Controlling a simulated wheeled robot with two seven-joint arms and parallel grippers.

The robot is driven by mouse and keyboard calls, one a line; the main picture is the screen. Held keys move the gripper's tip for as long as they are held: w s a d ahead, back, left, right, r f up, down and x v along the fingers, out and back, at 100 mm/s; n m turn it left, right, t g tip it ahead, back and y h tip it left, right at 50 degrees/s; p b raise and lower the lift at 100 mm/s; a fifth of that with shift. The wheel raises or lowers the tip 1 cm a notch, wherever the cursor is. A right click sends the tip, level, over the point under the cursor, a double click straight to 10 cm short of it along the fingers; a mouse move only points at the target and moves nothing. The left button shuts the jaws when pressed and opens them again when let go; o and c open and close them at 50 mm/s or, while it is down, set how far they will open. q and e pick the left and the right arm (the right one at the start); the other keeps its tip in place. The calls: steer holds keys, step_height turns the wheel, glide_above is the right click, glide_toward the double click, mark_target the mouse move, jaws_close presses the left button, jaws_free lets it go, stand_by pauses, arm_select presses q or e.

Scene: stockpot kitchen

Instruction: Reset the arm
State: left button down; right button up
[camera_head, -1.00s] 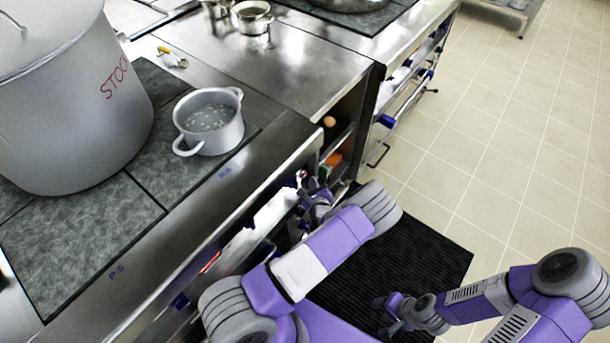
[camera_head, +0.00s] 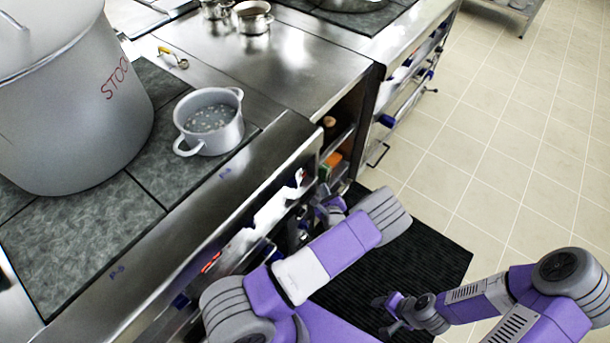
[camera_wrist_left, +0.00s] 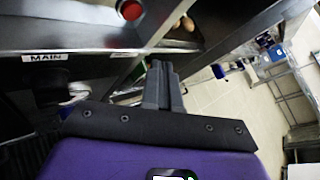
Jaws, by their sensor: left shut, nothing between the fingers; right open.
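My left arm comes in from the lower left in the head view, and its gripper (camera_head: 322,203) is beside the front of the stove counter, partly hidden by my own wrist. In the left wrist view the left gripper (camera_wrist_left: 160,66) is shut with its two fingers together and nothing between them. It is close to the counter's front, near a red round button (camera_wrist_left: 130,9) and a label reading MAIN (camera_wrist_left: 46,57). My right gripper (camera_head: 384,315) is low over the black mat at the lower right, open and empty.
A large stockpot (camera_head: 60,120) and a small pot (camera_head: 210,120) with liquid stand on the stove top. Open shelves (camera_head: 338,140) hold small items near my left gripper. A black mat (camera_head: 430,255) lies on the tiled floor (camera_head: 510,160), which is clear to the right.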

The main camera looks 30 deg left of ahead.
stand_by(0.5)
arm_select(q)
steer(key=s+a+f+n+g, duration=0.1)
steer(key=s+g, duration=0.1)
steer(key=s, duration=0.1)
steer(key=s+a+f+n+g, duration=0.1)
steer(key=s+n+g, duration=0.1)
steer(key=s+g, duration=0.1)
steer(key=s+a+f+n+g+y, duration=0.1)
steer(key=s+a+g, duration=0.1)
steer(key=s, duration=0.3)
steer(key=shift+s+f+n, duration=0.25)
steer(key=shift+f+n, duration=0.05)
steer(key=shift+f, duration=0.1)
steer(key=s+d+f+n+g+h+p, duration=0.1)
steer(key=s+d+n+g+h, duration=0.1)
steer(key=s+n+g, duration=0.3)
steer(key=s+d+f+g+h, duration=0.1)
steer(key=s+d+g+h, duration=0.1)
steer(key=s, duration=0.6)
steer(key=s+d+r+n+g+h, duration=0.2)
steer(key=s+d+n+h, duration=0.35)
steer(key=d, duration=0.35)
steer(key=w+d+r+n+t+h+p, duration=0.2)
steer(key=w+d+r+n+t+h, duration=0.2)
steer(key=n, duration=0.6)
steer(key=shift+w+d+t+h, duration=0.3)
steer(key=shift+w+t+h, duration=0.15)
steer(key=shift+w+t, duration=0.15)
